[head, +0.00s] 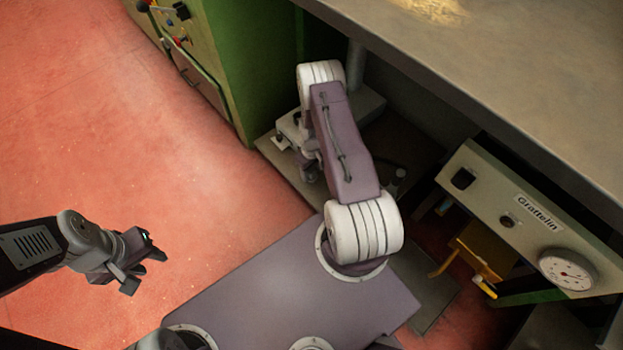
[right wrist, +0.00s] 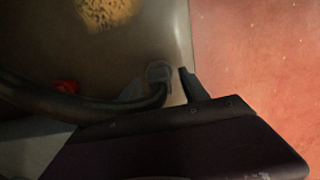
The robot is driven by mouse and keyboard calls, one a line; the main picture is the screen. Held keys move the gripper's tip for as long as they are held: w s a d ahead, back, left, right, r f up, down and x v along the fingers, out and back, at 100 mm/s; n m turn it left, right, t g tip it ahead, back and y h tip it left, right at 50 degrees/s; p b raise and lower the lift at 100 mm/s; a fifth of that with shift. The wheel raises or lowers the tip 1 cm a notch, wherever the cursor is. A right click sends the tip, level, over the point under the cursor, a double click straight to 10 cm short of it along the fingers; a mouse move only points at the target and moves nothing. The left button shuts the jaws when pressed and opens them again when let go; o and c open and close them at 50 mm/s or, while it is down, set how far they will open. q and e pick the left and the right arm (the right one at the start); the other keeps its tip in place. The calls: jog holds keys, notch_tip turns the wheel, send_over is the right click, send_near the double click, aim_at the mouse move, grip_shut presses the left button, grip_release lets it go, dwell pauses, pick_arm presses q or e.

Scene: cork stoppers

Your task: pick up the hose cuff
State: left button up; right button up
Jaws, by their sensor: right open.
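In the right wrist view a dark curved hose (right wrist: 100,108) comes in from the left and ends in a grey, rounded hose cuff (right wrist: 158,72) over the grey-brown worktop (right wrist: 135,45). My right gripper (right wrist: 162,90) is open. One dark finger stands just right of the cuff, and a greyer shape, perhaps the other finger, lies left of it. I cannot tell whether either touches the cuff. The cuff is not in the head view. My left gripper (head: 142,268) is open and empty over the red floor at the left, far from the worktop.
A heap of cork (right wrist: 105,8) lies on the worktop, and a small red thing (right wrist: 65,87) lies near the hose. The worktop's edge drops to red floor on the right. In the head view a green cabinet (head: 235,60) and a gauge panel (head: 520,215) stand by the worktop (head: 520,80).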

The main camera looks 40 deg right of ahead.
jog(key=shift+f, duration=0.2)
grip_shut()
jog(key=shift+r, duration=0.1)
